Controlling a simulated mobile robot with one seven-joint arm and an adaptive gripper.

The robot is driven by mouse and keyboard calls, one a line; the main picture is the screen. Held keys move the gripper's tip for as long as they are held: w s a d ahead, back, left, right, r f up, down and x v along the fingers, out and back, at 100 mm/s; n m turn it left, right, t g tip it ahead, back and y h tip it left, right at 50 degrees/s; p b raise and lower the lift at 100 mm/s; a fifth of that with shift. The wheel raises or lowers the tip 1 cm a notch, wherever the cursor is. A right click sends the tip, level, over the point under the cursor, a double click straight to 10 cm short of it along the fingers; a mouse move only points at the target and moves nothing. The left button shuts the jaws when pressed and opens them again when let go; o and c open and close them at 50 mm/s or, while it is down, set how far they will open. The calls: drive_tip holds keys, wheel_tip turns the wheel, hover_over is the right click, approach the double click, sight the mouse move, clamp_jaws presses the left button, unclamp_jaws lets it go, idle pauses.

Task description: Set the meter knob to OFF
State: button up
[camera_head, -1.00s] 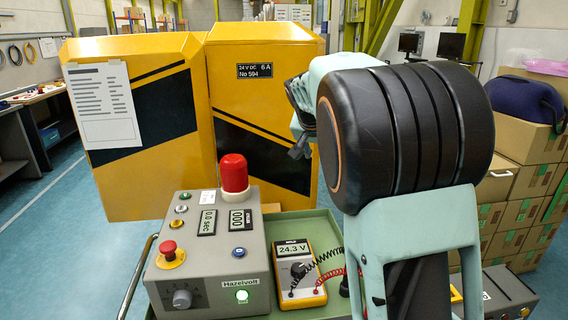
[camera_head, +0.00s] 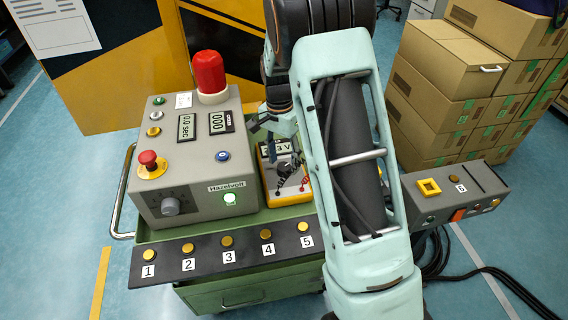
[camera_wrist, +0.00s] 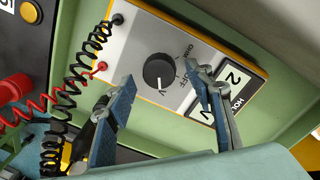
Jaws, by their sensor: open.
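The meter (camera_head: 271,197) is a yellow-edged box in the green tray, right of the grey control box. In the wrist view the meter's face (camera_wrist: 138,50) is grey. Its round black knob (camera_wrist: 158,72) has a white mark that points towards the V label. The OFF label sits beside the knob, partly hidden by a finger, with OHM further round. My gripper (camera_wrist: 160,75) is open, its two blue fingers on either side of the knob in the picture; no contact is visible. In the head view the gripper (camera_head: 283,150) is over the meter and hides part of the display.
A black and a red coiled lead (camera_wrist: 75,75) plug into the meter's edge. The grey control box (camera_head: 165,195) with a red lamp (camera_head: 209,72) stands close on the left. A strip of numbered yellow buttons (camera_head: 227,241) runs in front. Cardboard boxes stand at the right.

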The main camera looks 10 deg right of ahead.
drive_tip(key=shift+f, duration=0.8)
drive_tip(key=shift+c, duration=0.5)
drive_tip(key=c, duration=1.1)
drive_tip(key=shift+o, duration=0.2)
drive_tip(key=shift+d+n, duration=0.1)
drive_tip(key=shift+n, duration=0.2)
drive_tip(key=n, duration=1.1)
drive_tip(key=shift+a+t, duration=0.2)
drive_tip(key=shift+t, duration=0.2)
